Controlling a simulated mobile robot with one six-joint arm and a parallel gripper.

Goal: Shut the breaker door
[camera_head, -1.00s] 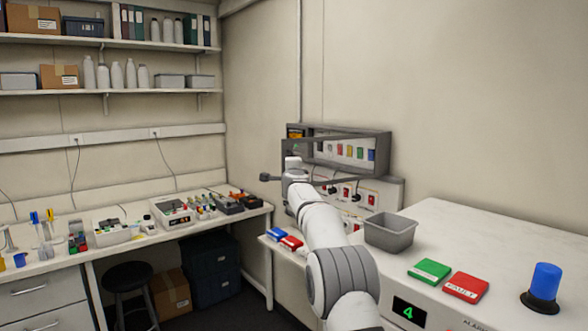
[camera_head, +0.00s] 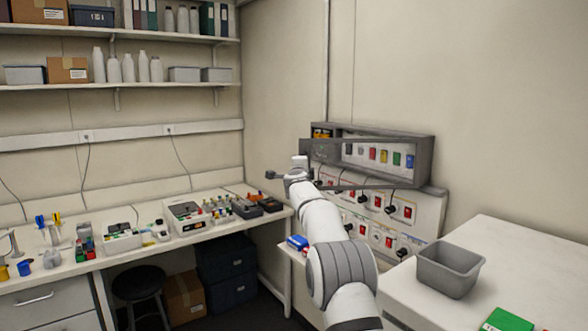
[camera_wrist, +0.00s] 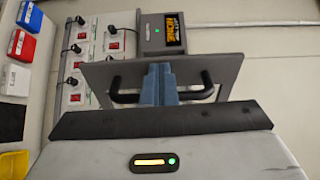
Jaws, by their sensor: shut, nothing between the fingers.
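The breaker cabinet (camera_head: 428,158) is a grey box on the wall, and its row of coloured breakers (camera_head: 384,156) shows uncovered. The breaker door (camera_wrist: 228,68) is a grey panel with a black bar handle (camera_wrist: 127,98) in the wrist view. It stands open at an angle; its shape in the head view is hard to make out behind my arm. My gripper (camera_wrist: 161,68) is shut and empty. Its blue fingers lie in front of the door, over the middle of the handle, hiding that part. I cannot tell whether they touch it.
A panel of red switches and plugged cables (camera_head: 405,212) sits below the cabinet. A grey bin (camera_head: 449,270) stands on the white bench at right. A cluttered bench (camera_head: 150,228) runs along the left wall, with a stool (camera_head: 138,283) beneath it.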

